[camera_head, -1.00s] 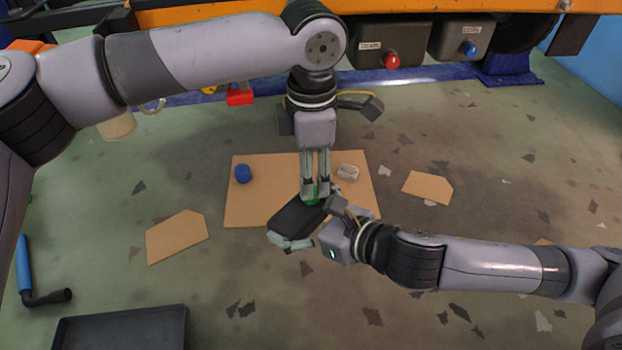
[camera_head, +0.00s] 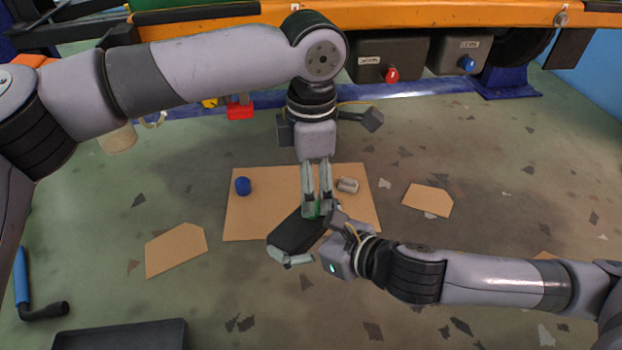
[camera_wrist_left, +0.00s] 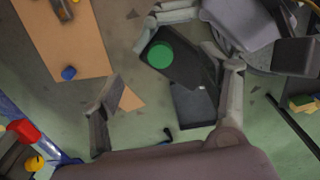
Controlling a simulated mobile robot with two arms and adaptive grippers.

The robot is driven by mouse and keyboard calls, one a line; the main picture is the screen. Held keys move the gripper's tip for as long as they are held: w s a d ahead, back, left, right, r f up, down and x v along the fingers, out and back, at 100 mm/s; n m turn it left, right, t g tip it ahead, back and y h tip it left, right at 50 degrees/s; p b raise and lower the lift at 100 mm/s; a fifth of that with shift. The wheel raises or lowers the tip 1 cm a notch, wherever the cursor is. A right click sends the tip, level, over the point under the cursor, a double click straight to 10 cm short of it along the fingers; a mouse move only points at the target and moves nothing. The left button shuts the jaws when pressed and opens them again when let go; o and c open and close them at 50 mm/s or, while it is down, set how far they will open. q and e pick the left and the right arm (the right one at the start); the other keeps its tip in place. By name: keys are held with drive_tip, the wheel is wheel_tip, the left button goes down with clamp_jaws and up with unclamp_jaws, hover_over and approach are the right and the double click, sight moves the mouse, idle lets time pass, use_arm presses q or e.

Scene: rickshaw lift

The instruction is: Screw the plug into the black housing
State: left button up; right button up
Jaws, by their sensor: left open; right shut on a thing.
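My right gripper (camera_head: 313,240) is shut on the black housing (camera_head: 293,231) and holds it above the floor, tilted. The green plug (camera_wrist_left: 160,54) shows in the left wrist view as a round disc at the face of the housing (camera_wrist_left: 178,68). How deep it sits I cannot tell. In the head view only a bit of the green plug (camera_head: 318,208) shows between my left fingertips. My left gripper (camera_head: 317,210) is open over the plug. In the left wrist view its fingers stand wide on both sides of the housing.
A cardboard sheet (camera_head: 255,215) lies below, with a blue cap (camera_head: 242,186) and a small grey part (camera_head: 347,185) on it. Smaller cardboard pieces lie left (camera_head: 176,250) and right (camera_head: 428,200). A black tray (camera_head: 120,335) is at front left. An orange beam (camera_head: 430,20) crosses the back.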

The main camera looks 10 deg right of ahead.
use_arm(q)
wheel_tip(320, 180, up, 12)
idle(0.4)
drive_tip(key=shift+d, duration=0.1)
idle(0.4)
